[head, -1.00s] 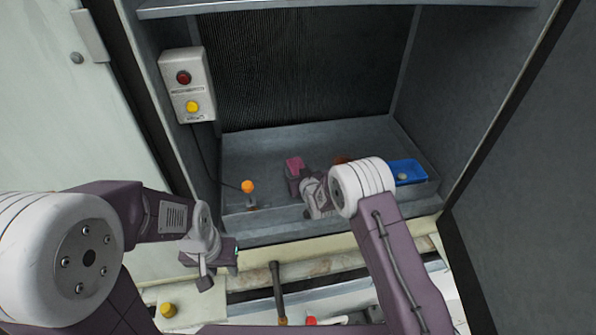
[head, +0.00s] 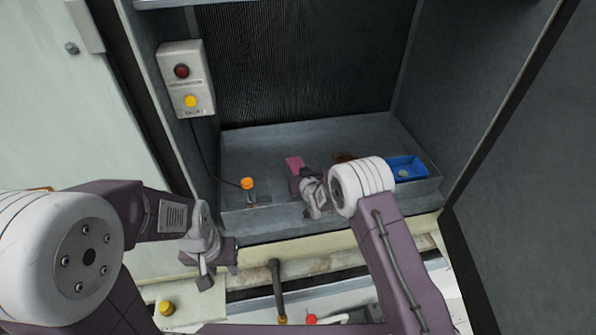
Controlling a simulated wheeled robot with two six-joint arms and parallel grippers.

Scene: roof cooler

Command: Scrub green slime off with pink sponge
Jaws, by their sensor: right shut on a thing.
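A pink sponge (head: 294,164) is in the grey basin of the cooler, at its middle. My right gripper (head: 302,179) is shut on the sponge, which pokes out beyond the fingers to the upper left. The wrist hides part of it. My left gripper (head: 208,268) hangs outside the basin, in front of the ledge at the left; its fingers are too unclear to tell open from shut. I cannot make out green slime on the basin floor.
A blue tray (head: 420,165) with a pale round thing sits at the basin's right. A reddish-brown patch (head: 344,157) shows behind my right wrist. An orange-topped float (head: 247,184) stands at the left. A control box (head: 186,80) hangs on the left wall.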

